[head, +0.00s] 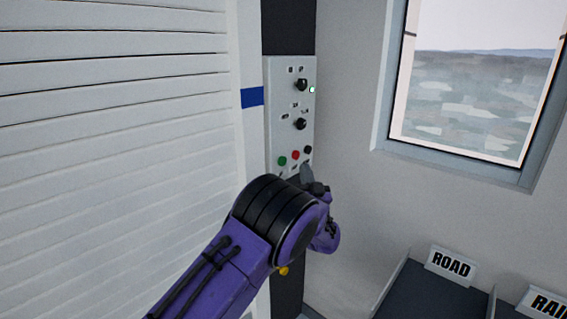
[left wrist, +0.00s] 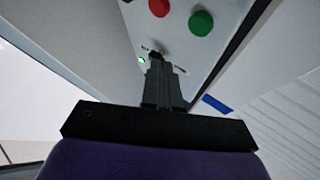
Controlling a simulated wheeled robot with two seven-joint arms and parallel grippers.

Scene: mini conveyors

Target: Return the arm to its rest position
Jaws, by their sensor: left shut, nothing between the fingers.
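My left arm comes in from the lower left in the head view, and my left gripper (head: 306,172) is at the lower edge of a grey control panel (head: 285,115). A small green light (head: 312,89) glows beside the upper knob. My right gripper is not in view.
A white slatted shutter (head: 120,120) fills the left side, with a blue strip (head: 252,97) on its frame. A window (head: 475,90) is at the upper right. Dark bins with ROAD (head: 451,266) and RAIL (head: 545,303) signs stand at the lower right.

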